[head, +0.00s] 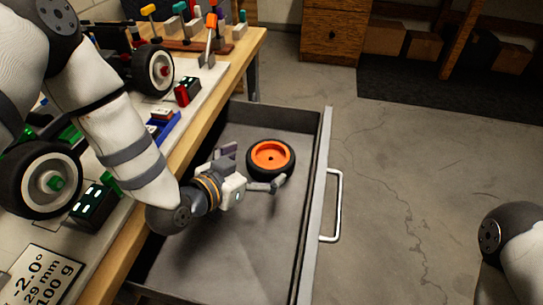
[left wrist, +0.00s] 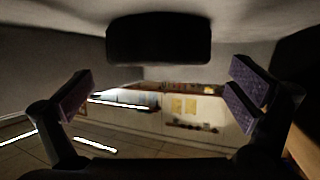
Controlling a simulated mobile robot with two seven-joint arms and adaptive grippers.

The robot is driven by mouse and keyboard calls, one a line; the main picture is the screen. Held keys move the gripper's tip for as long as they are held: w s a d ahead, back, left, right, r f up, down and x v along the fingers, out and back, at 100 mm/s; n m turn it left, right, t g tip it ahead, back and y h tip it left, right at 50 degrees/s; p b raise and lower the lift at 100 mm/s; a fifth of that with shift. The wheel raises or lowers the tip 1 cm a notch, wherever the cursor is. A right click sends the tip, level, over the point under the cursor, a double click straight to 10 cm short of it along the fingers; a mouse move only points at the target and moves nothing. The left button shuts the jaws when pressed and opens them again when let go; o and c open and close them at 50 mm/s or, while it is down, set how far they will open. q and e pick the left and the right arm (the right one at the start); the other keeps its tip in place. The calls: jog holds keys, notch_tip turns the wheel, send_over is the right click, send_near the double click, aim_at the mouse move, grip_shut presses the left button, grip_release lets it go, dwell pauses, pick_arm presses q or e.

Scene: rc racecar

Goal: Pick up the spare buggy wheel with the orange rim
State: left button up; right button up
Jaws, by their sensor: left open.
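The spare wheel with the orange rim (head: 270,155) lies flat, rim up, on the floor of the open drawer, near its far right part. My left gripper (head: 255,168) is in the drawer close beside the wheel's near left side, with its fingers spread and nothing between them in a firm hold. In the left wrist view a dark tyre-like shape (left wrist: 158,38) sits ahead, between the two padded fingers (left wrist: 160,88); its orange rim does not show there. Contact cannot be told. My right gripper is out of view; only part of that arm shows.
The drawer (head: 321,200) has raised walls and a metal handle (head: 332,205) on its right. The workbench (head: 195,125) above it holds a buggy with mounted wheels (head: 155,70), tools and small boxes. Open floor (head: 400,170) lies to the right.

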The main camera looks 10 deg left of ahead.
aim_at(275, 154)
pick_arm(q)
jog(key=x, duration=0.5)
jog(key=shift+w+d+b, duration=0.15)
jog(key=shift+d+b, duration=0.05)
jog(key=shift+b, duration=0.1)
jog(key=c, duration=0.9)
jog(key=shift+o, duration=0.2)
